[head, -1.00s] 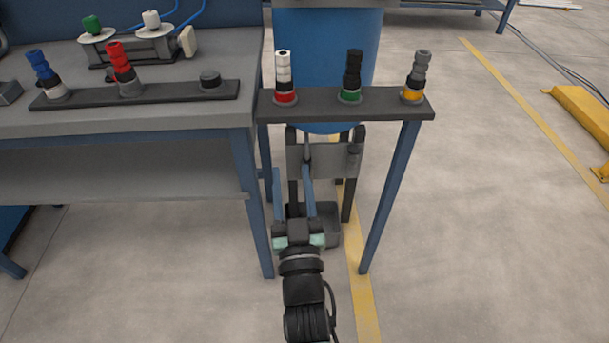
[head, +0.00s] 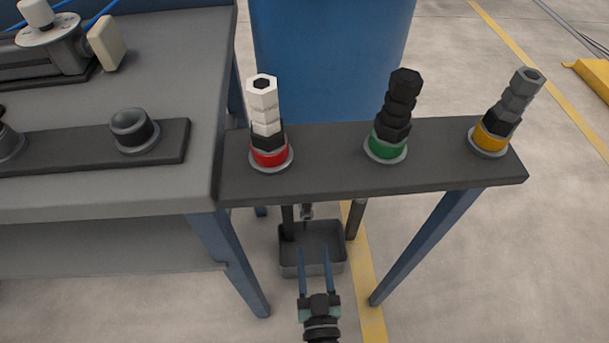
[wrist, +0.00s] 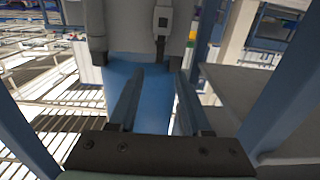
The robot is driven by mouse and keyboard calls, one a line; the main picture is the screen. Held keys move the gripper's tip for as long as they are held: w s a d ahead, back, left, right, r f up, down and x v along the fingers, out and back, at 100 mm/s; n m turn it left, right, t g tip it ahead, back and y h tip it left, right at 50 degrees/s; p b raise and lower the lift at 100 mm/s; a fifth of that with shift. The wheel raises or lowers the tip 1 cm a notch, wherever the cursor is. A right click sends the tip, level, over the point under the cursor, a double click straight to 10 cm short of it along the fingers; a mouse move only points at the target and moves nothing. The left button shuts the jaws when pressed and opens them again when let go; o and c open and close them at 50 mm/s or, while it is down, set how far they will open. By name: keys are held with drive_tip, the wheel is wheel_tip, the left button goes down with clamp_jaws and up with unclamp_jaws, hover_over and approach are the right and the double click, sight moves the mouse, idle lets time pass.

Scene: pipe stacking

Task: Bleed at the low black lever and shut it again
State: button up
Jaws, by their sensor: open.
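The low black lever is most likely the dark narrow strip (wrist: 161,47) at a pale fitting (wrist: 163,17) on a grey panel (wrist: 127,25) in the wrist view. I cannot tell its angle for certain. In the head view a small grey fitting (head: 306,212) shows just below the rack, above a grey tray (head: 314,268); the lever itself is hidden there. My gripper (head: 314,251) is open with two blue fingers in front of the tray. In the wrist view my gripper (wrist: 157,92) has nothing between its fingers, and the strip stands beyond the fingertips.
A dark rack (head: 340,182) on blue legs stands over the area, carrying white, black and grey stacked pieces. A bench (head: 100,195) is on the left. A blue tank (head: 330,55) stands behind. Open floor (head: 500,270) lies to the right.

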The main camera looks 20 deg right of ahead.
sight(307, 206)
drive_tip(key=b+x, duration=0.4)
drive_tip(key=x, duration=0.7)
drive_tip(key=shift+w+d+f, duration=0.1)
drive_tip(key=shift+w+d, duration=0.05)
drive_tip(key=shift+w, duration=0.2)
drive_tip(key=shift+b+x, duration=0.35)
drive_tip(key=shift+x, duration=0.45)
clamp_jaws()
